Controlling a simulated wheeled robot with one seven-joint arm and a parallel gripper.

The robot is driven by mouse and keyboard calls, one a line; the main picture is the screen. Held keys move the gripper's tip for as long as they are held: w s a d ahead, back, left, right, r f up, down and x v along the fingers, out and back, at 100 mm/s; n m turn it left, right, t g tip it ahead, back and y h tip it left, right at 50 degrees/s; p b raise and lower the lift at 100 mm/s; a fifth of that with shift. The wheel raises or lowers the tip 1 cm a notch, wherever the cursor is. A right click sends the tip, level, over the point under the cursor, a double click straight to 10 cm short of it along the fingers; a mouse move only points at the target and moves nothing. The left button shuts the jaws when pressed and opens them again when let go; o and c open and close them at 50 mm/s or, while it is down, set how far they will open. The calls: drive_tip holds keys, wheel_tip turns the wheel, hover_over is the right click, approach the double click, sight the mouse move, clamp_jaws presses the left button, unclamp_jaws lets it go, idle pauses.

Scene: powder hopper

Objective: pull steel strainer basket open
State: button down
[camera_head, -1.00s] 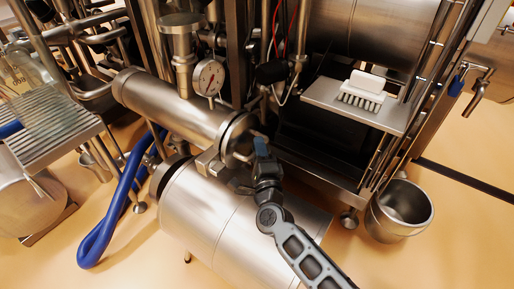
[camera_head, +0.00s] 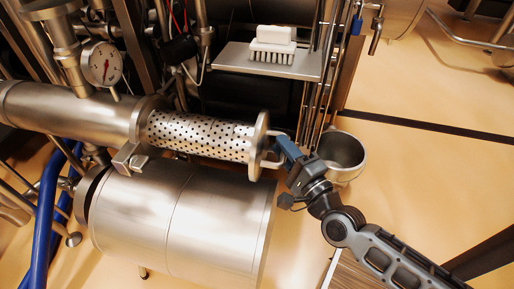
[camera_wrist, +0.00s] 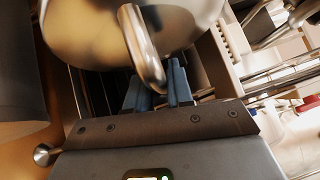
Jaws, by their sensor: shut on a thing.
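The steel strainer basket (camera_head: 198,136) is a perforated cylinder that sticks out to the right from its horizontal steel housing (camera_head: 75,112) in the head view. Its left end is still inside the housing. A round end plate (camera_head: 260,146) with a bent handle closes its right end. My gripper (camera_head: 285,150) is shut on the handle, to the right of the plate. In the wrist view the blue-grey fingers (camera_wrist: 160,86) are at the curved handle bar (camera_wrist: 143,50), with the plate (camera_wrist: 85,28) behind it. The exact finger contact is partly hidden.
A large steel cylinder (camera_head: 175,215) lies below the basket. A white brush (camera_head: 273,44) rests on a shelf (camera_head: 240,60) above it. A steel bucket (camera_head: 345,153) stands just behind my gripper. A pressure gauge (camera_head: 102,62) is above the housing. Open floor lies to the right.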

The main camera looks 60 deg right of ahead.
drive_tip(key=shift+s+d, duration=0.2)
drive_tip(key=shift+s, duration=0.35)
drive_tip(key=shift+s+d, duration=0.15)
drive_tip(key=shift+s, duration=0.4)
drive_tip(key=c, duration=1.1)
unclamp_jaws()
drive_tip(key=p+v, duration=0.1)
drive_tip(key=v, duration=0.7)
